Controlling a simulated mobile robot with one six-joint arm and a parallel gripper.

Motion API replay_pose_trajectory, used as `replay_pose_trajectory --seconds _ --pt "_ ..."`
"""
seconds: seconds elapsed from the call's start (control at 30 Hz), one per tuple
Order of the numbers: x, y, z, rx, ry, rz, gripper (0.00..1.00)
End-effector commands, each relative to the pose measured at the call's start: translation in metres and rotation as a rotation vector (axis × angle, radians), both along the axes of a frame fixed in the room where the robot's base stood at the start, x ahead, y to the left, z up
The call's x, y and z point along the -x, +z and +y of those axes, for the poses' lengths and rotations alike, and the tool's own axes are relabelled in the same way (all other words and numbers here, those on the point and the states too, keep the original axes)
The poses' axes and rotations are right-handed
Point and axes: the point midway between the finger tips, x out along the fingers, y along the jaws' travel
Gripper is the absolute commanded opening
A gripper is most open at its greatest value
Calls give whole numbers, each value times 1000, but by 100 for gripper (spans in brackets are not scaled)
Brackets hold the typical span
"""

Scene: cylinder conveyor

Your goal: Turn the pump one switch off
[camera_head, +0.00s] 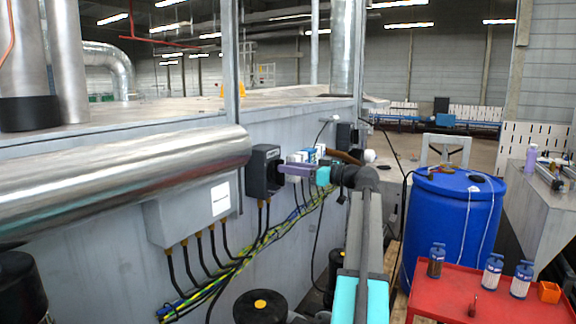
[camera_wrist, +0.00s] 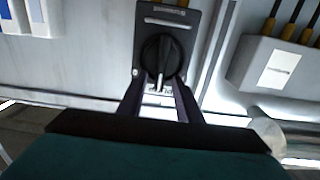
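The pump switch is a dark box (camera_head: 264,170) on the grey metal wall, with cables hanging from its underside. In the wrist view it is a dark plate with a round black rotary knob (camera_wrist: 158,57). The knob's grip bar lies along the picture's vertical, with a white mark at its lower end. My gripper (camera_head: 284,168) has purple fingers and reaches to the front of the switch. In the wrist view my gripper (camera_wrist: 158,86) has its two fingers apart, one on each side of the knob's lower part. I cannot tell whether they touch the knob.
A grey junction box (camera_head: 190,212) with cables and a large metal pipe (camera_head: 120,180) are left of the switch. White-blue boxes (camera_head: 304,160) are right of it. A blue drum (camera_head: 450,225) and a red table (camera_head: 480,295) with bottles stand at right.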

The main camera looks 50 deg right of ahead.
Motion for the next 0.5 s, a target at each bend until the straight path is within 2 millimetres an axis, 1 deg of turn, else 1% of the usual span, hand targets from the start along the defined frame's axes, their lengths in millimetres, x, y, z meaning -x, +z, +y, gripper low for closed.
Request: replay_pose_trajectory --seconds 0.1,0.2,0.5 --pt "-10 1 3 0 1 1 32" --pt "-14 0 3 0 0 0 32" --pt "-15 0 3 0 -1 0 32"
